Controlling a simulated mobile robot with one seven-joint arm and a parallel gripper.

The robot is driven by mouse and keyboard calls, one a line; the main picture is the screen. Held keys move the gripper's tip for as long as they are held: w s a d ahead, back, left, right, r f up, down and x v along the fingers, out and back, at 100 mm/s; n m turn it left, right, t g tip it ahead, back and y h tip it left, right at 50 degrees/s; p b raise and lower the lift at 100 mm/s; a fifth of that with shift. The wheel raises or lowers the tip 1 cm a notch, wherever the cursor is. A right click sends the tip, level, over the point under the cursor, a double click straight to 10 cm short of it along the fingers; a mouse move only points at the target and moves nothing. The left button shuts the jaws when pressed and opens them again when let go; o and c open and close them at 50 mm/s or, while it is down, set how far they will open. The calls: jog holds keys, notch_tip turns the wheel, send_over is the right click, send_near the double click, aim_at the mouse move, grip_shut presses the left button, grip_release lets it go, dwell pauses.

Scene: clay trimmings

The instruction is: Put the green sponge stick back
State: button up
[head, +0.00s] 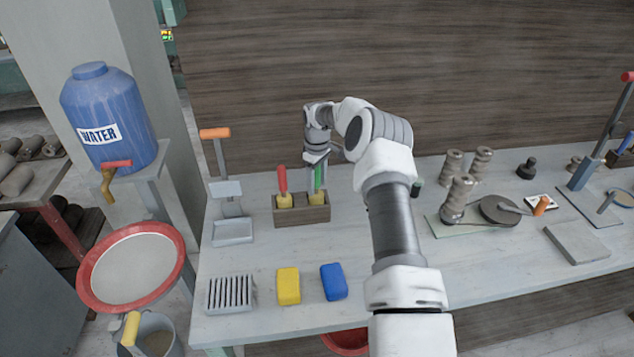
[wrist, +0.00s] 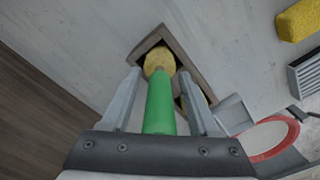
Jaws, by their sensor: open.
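The green sponge stick (head: 318,179) stands upright in the right part of a small brown wooden holder (head: 301,215), its yellow sponge end down in the compartment. In the wrist view the green handle (wrist: 160,104) lies between the fingers, with the yellow sponge (wrist: 158,61) inside the holder's walls (wrist: 181,44). My gripper (head: 317,165) is above the holder at the handle's top. Its fingers (wrist: 165,90) are open on either side of the handle, with gaps showing. A red-handled sponge stick (head: 283,181) stands in the left compartment.
A yellow block (head: 288,286), a blue block (head: 333,282) and a slotted rack (head: 230,293) lie in front of the holder. A metal stand with an orange handle (head: 215,133) is to its left. Pottery tools and a wheel (head: 500,209) are to the right.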

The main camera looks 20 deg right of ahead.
notch_tip(320, 180, up, 12)
jog(key=shift+r+b, duration=0.1)
jog(key=shift+b, duration=0.5)
jog(key=s+a+r+m+t, duration=0.1)
jog(key=s+a+r, duration=0.35)
jog(key=r, duration=0.25)
jog(key=s+a+r+t+h, duration=0.1)
jog(key=s+a+r, duration=0.2)
jog(key=s+r, duration=0.3)
jog(key=s+a+r+m+t, duration=0.1)
jog(key=s+a+r, duration=0.2)
jog(key=s+r, duration=0.35)
jog(key=s+a+f+m+t, duration=0.1)
jog(key=s+m, duration=0.1)
jog(key=s, duration=1)
jog(key=s+a+f+m+t+y, duration=0.1)
jog(key=s+a+m, duration=0.1)
jog(key=s, duration=1)
jog(key=shift+s+f+m+t, duration=0.3)
jog(key=shift+s+f+m, duration=0.05)
jog(key=shift+s+m, duration=0.05)
jog(key=shift+a, duration=0.1)
